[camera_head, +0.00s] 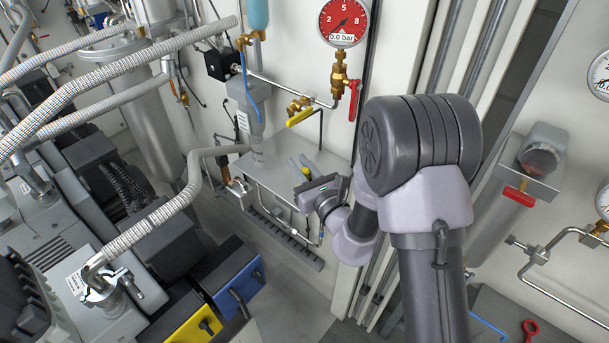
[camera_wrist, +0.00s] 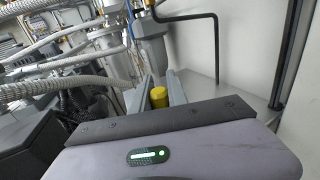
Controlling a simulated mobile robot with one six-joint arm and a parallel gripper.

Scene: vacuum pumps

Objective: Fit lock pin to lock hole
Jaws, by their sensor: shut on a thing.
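My gripper (camera_wrist: 164,82) shows in the wrist view with its two grey fingers on either side of a yellow cylindrical end, which I take to be the lock pin (camera_wrist: 158,97). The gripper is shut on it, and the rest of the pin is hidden. In the head view my gripper (camera_head: 298,165) is small, above the right part of a grey shelf, with a bit of yellow (camera_head: 306,171) at the fingers. I cannot make out the lock hole in either view.
The grey shelf (camera_head: 278,178) carries a grey valve body (camera_head: 252,115) to the left of my gripper. A black bent rod (camera_wrist: 216,45) stands close by on the right in the wrist view. Ribbed hoses (camera_head: 150,215) and pumps fill the left; a wall rises behind.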

